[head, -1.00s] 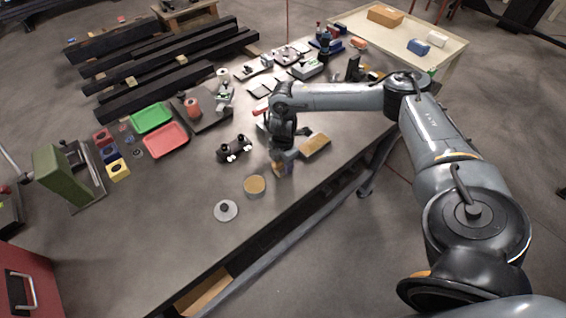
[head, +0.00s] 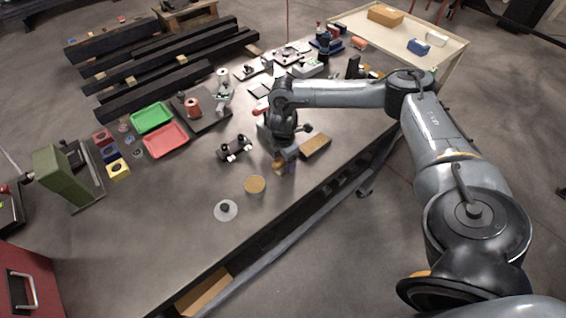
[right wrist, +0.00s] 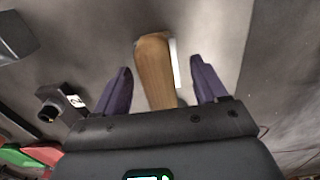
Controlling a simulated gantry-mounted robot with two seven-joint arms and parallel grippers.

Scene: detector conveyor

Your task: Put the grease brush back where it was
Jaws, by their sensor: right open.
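The grease brush shows as a wooden handle (right wrist: 155,70) in the right wrist view, lying between my right gripper's two purple fingers. Space shows on both sides of it, and its far end is hidden or too unclear to tell. In the head view a small brown piece (head: 278,167) of it shows beside the fingers. My right gripper (head: 285,166) is open, low over the table near its front edge. A round tin with a tan top (head: 255,185) stands just to its left and nearer. My left gripper is not in view.
A disc-shaped lid with a black knob (head: 226,210) lies nearer than the tin. A tan block (head: 316,145) lies right of the gripper, and a black fixture (head: 235,148) stands to its left. Red (head: 165,140) and green (head: 151,117) trays lie further left.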

